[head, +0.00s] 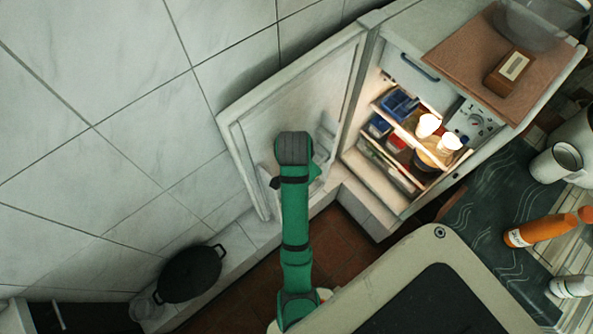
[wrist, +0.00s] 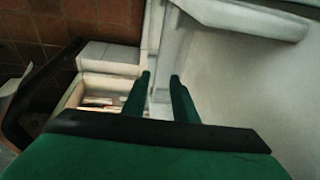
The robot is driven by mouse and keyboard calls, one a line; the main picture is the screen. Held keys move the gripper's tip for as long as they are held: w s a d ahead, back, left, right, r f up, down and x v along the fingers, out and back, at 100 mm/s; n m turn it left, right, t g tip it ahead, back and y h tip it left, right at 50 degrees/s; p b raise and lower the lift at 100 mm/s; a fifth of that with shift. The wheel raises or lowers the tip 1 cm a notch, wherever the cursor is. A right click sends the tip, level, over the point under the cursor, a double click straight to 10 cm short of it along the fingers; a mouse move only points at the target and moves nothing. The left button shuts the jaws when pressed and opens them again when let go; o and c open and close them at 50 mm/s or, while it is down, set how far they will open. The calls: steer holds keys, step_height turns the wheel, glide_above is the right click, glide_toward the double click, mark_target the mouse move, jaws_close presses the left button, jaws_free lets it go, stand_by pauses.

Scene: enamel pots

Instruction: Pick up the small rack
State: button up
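I cannot clearly make out a separate small rack. In the head view, pale rack-like shelves (head: 326,135) show on the inside of the open fridge door (head: 262,112), partly hidden behind my arm. In the wrist view, a long pale ledge (wrist: 245,18) crosses the top right, and I cannot tell whether it is the rack. My gripper (wrist: 160,78) has its two dark green fingers apart with nothing seen between them. It is near the inner face of the door. In the head view my arm hides most of it.
The lit fridge (head: 400,135) holds blue boxes (head: 398,104) and other items on its shelves. A wooden box (head: 510,72) sits on a brown board on top. A black pot (head: 190,274) stands low by the tiled wall. A counter with an orange bottle (head: 540,230) is at right.

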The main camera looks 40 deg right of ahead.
steer(key=x, duration=1)
steer(key=shift+f, duration=0.15)
steer(key=shift+s, duration=0.1)
jaws_close()
